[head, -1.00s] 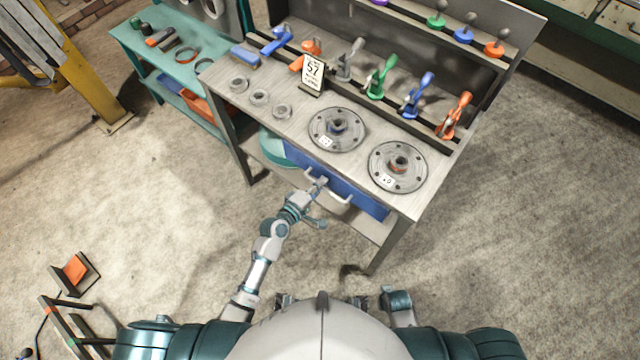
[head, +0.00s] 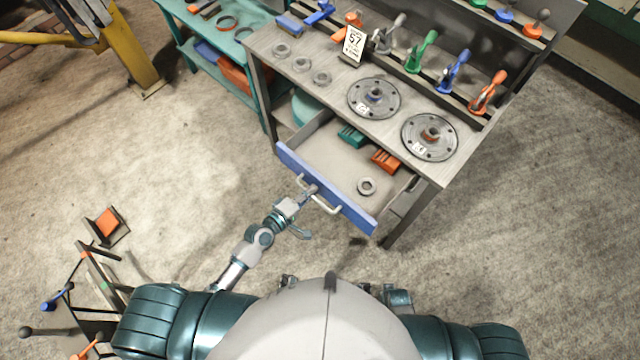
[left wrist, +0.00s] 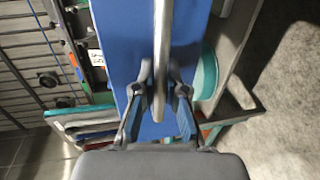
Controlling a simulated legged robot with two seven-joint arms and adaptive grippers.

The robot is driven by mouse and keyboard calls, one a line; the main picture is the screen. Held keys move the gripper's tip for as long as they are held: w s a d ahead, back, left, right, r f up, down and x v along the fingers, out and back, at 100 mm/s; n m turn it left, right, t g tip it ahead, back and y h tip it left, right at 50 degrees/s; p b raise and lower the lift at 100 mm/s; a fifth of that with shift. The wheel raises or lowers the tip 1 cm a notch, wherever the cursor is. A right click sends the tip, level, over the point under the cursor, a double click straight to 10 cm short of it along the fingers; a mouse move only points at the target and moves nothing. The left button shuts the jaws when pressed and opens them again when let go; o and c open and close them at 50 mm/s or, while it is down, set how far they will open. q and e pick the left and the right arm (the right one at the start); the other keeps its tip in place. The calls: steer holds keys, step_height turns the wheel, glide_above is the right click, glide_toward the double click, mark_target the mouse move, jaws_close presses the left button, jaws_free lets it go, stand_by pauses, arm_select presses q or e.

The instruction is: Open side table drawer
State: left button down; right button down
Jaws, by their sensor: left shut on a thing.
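The side table's drawer has a blue front (head: 347,210) and stands pulled out from under the grey table top (head: 385,115). Inside it lie a green block (head: 351,136), an orange block (head: 385,160) and a metal nut (head: 367,186). My left gripper (head: 309,191) is shut on the drawer's pale bar handle (head: 326,207). In the left wrist view my left gripper's fingers (left wrist: 160,88) sit on both sides of the handle (left wrist: 162,40), in front of the blue drawer front (left wrist: 128,45). My right gripper does not show.
On the table top are two round flanges (head: 374,98), several nuts (head: 301,64), a sign marked 57 (head: 353,44) and a row of coloured clamps (head: 452,72). A teal table (head: 205,60) stands at the left. The floor (head: 170,190) in front of the drawer's left side is clear.

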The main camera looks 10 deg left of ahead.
arm_select(q)
steer(key=shift+s+a+f, duration=0.2)
steer(key=shift+s+a, duration=0.4)
steer(key=shift+s, duration=0.3)
steer(key=c, duration=1.2)
jaws_free()
steer(key=shift+w+d, duration=0.1)
steer(key=shift+r, duration=0.1)
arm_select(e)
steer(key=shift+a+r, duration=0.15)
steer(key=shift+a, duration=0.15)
arm_select(q)
steer(key=v, duration=1.2)
steer(key=shift+a, duration=0.3)
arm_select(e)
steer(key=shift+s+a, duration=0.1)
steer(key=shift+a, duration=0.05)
